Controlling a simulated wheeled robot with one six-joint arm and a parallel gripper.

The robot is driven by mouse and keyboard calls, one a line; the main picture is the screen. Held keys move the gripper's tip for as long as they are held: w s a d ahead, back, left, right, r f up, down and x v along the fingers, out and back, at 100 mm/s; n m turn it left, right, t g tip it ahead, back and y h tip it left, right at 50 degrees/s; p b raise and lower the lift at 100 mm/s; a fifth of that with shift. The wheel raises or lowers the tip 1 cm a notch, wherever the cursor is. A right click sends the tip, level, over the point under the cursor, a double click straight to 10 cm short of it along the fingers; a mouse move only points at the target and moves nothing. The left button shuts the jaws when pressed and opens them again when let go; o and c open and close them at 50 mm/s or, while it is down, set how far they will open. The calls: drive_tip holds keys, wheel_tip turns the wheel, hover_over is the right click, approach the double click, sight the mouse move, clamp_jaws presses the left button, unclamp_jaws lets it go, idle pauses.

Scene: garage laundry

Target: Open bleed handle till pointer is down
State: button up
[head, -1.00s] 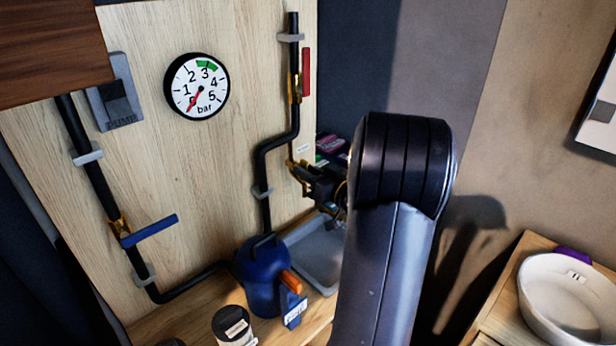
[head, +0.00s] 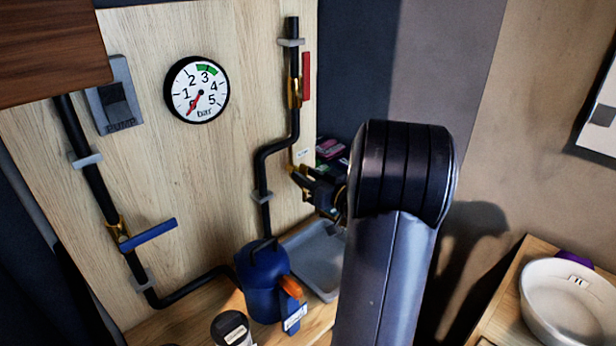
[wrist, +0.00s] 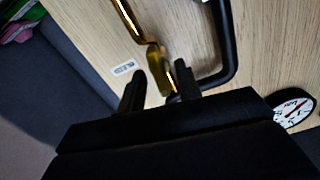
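The gauge (head: 196,90) hangs on the wooden panel, and its red pointer slants down and left at the zero end of the scale. It also shows at the right edge of the wrist view (wrist: 292,107). The small yellow bleed handle (wrist: 159,70) sits on a brass pipe beside a small label (wrist: 125,67). My gripper (wrist: 160,88) is at the handle, with one dark finger on each side. Gaps seem to show between fingers and handle, so it looks open. In the head view my gripper (head: 302,180) is by the right pipe, partly hidden behind my arm.
A blue lever (head: 148,234) is on the left pipe, and a red lever (head: 306,76) on the right pipe. Below are a blue vessel (head: 262,283) and a grey tray (head: 318,262). A white basin (head: 568,303) stands at right. A pump switch (head: 118,103) is beside the gauge.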

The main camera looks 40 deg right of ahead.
drive_tip(key=s+d, duration=0.1)
drive_tip(key=s, duration=0.9)
drive_tip(key=shift+s+d+b, duration=0.25)
drive_tip(key=shift+s+b, duration=0.05)
drive_tip(key=shift+s, duration=0.05)
drive_tip(key=shift+w, duration=0.1)
drive_tip(key=w, duration=0.3)
drive_tip(key=w+a, duration=0.1)
drive_tip(key=w, duration=0.6)
drive_tip(key=shift+w+a+p, duration=0.25)
drive_tip(key=shift+w+p, duration=0.05)
drive_tip(key=shift+p, duration=0.05)
